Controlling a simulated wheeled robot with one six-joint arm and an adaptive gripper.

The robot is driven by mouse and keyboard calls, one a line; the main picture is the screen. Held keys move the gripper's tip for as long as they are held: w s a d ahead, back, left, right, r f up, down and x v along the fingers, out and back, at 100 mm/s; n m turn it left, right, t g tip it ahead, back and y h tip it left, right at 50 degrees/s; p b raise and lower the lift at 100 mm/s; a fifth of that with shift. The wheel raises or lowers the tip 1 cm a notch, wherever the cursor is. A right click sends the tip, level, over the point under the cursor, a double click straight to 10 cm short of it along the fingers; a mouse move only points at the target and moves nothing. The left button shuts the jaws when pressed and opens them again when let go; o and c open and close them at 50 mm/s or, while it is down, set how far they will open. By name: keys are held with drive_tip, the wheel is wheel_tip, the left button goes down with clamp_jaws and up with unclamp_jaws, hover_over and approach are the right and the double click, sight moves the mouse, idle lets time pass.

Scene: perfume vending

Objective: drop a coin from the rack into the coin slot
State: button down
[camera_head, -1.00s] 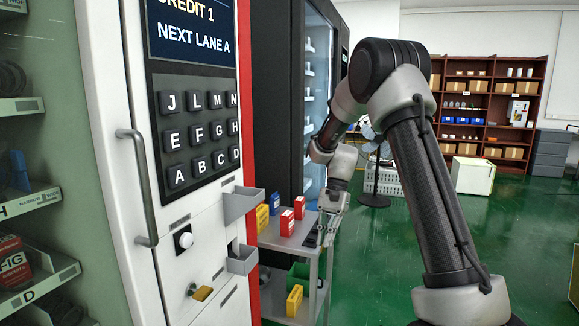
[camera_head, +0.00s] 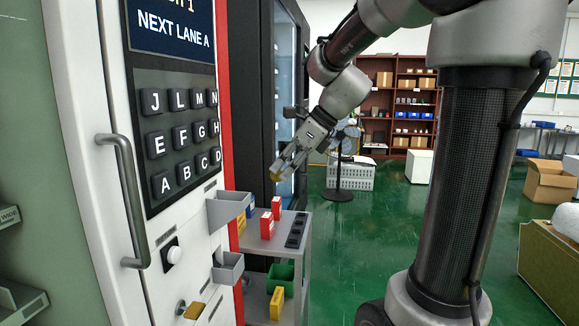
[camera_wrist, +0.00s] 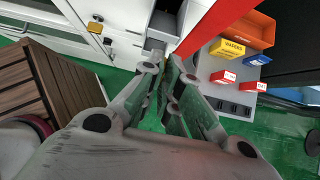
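My gripper (camera_head: 282,168) is raised above the grey cart, to the right of the vending machine front. A small gold piece (camera_head: 276,177), which looks like a coin, shows at its fingertips; the fingers look closed on it. In the wrist view my gripper (camera_wrist: 164,70) points toward the machine's grey trays, and the coin is mostly hidden between the fingers. The black rack (camera_head: 296,231) lies on the cart top at its right side. A brass fitting (camera_head: 193,310), which may be the coin slot, sits low on the white machine panel, apart from the gripper.
Two grey trays, an upper one (camera_head: 229,208) and a lower one (camera_head: 228,268), jut from the panel. A metal door handle (camera_head: 128,205) also protrudes. Red boxes (camera_head: 267,224) stand on the cart (camera_head: 262,242).

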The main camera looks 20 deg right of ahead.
drive_tip(key=w+a+f, duration=0.1)
drive_tip(key=w+a, duration=0.1)
drive_tip(key=w+a+f, duration=0.1)
drive_tip(key=w+a, duration=0.1)
drive_tip(key=a, duration=0.1)
drive_tip(key=w+a+f, duration=0.2)
drive_tip(key=a, duration=0.1)
drive_tip(key=shift+a+f, duration=0.1)
drive_tip(key=shift+x, duration=0.9)
drive_tip(key=shift+a, duration=0.1)
drive_tip(key=c, duration=1.6)
unclamp_jaws()
drive_tip(key=shift+o, duration=0.2)
drive_tip(key=v, duration=1.2)
drive_tip(key=shift+w, duration=0.15)
